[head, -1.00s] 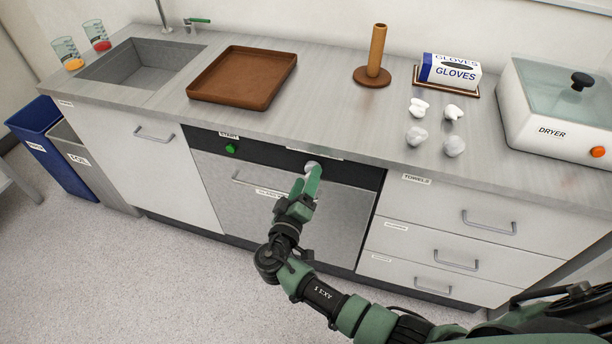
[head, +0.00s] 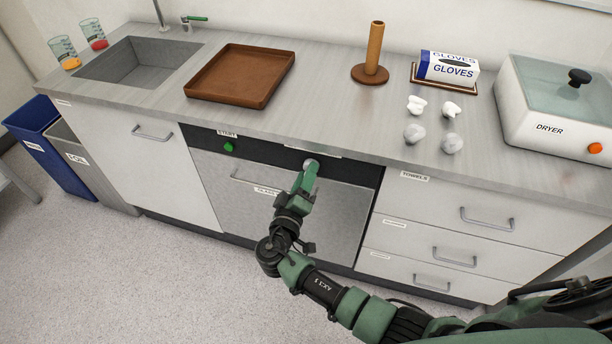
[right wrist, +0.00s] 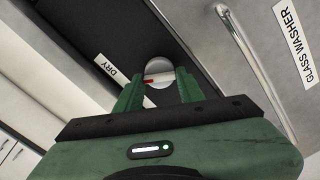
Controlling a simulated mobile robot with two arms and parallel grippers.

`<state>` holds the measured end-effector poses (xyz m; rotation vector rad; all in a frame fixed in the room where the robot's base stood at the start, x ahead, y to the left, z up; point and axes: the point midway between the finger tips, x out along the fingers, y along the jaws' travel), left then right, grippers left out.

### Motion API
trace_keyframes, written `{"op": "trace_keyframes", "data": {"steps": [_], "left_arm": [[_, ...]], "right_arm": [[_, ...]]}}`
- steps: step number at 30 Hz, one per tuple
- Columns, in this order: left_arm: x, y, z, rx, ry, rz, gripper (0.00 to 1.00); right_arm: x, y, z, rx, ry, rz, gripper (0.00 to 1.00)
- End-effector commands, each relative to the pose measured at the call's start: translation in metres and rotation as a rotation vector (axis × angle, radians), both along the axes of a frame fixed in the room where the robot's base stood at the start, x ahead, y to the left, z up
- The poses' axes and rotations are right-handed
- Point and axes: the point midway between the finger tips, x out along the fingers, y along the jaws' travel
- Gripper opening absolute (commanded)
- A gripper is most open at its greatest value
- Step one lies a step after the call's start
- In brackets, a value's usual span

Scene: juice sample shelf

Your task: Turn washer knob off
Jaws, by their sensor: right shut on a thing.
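The glass washer (head: 340,208) is built into the counter front, with a black strip along its top. Its round silver knob (head: 311,163) sits on this strip at the right. My right gripper (head: 307,176) is at the knob and shut on it. In the right wrist view the knob (right wrist: 158,70) shows between the two green fingertips (right wrist: 159,88), with a pale bar and a red mark across its face. A "DRY" label (right wrist: 111,68) is beside the knob. My left gripper is not in view.
A green start button (head: 229,147) is on the same strip, left of the knob. The washer door handle (head: 255,182) is below. The counter edge overhangs the strip. Drawers (head: 430,228) stand to the right, and the floor in front is clear.

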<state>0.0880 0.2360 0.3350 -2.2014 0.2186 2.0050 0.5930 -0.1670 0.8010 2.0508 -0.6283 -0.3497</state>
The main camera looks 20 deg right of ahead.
Motion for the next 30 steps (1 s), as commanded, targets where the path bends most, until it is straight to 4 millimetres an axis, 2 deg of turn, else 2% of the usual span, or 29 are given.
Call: {"op": "trace_keyframes", "data": {"steps": [14,30], "left_arm": [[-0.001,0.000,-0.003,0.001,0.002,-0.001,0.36],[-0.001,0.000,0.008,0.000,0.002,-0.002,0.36]], "right_arm": [[0.000,0.001,-0.002,-0.310,0.212,0.002,0.00],[0.000,0.001,-0.002,-0.726,0.493,0.002,0.00]]}}
